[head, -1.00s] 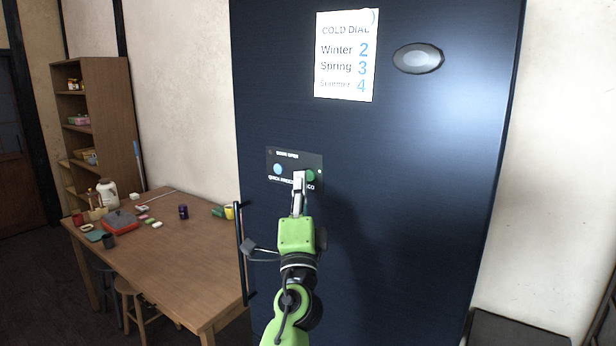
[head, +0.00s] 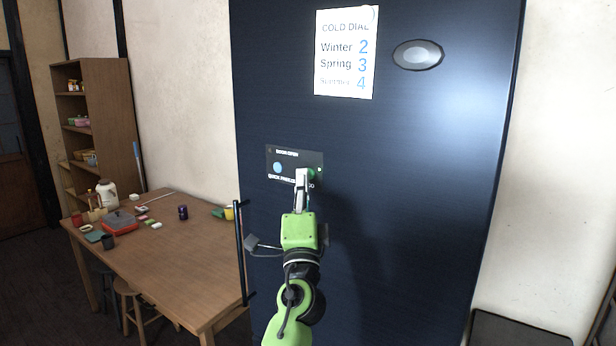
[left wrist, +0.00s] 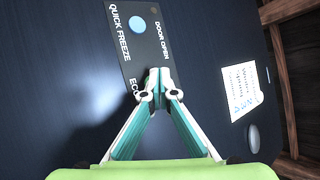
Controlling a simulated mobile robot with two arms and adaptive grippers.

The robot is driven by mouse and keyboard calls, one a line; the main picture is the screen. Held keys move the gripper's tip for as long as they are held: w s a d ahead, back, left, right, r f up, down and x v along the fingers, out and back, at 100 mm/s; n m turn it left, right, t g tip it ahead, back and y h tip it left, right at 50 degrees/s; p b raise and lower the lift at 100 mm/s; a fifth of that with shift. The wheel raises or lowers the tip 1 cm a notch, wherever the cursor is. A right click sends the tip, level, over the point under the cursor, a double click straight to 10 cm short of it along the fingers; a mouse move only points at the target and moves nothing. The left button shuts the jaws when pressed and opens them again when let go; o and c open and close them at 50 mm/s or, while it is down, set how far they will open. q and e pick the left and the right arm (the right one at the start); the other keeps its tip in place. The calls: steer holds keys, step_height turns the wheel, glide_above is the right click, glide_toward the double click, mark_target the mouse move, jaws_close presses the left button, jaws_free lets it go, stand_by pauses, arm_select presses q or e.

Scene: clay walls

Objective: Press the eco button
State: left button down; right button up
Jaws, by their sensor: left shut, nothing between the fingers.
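The dark fridge (head: 400,200) carries a small black control panel (head: 271,176) in the head view. The green eco button (head: 313,173) is on the panel's right part, partly covered by my left gripper (head: 302,174). My left gripper is shut and empty, its tips at the panel, overlapping the button's left side in the picture. I cannot tell whether they touch it. In the left wrist view the shut fingertips (left wrist: 159,80) lie over the panel beside the cut-off "ECO" lettering (left wrist: 135,88). The eco button is hidden there. My right gripper is not in view.
A blue quick freeze button (head: 277,167) sits on the panel's left, also in the left wrist view (left wrist: 137,24). A paper note (head: 346,50) and an oval dial (head: 418,57) are above. A vertical handle (head: 240,250) and a wooden table (head: 170,260) stand left.

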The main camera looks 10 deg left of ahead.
arm_select(q)
steer(key=shift+w, duration=0.1)
stand_by(0.3)
steer(key=shift+s+a, duration=0.15)
steer(key=shift+s, duration=0.4)
steer(key=s+a+p, duration=0.2)
steer(key=s+p, duration=0.1)
steer(key=s, duration=0.2)
steer(key=shift+s, duration=0.35)
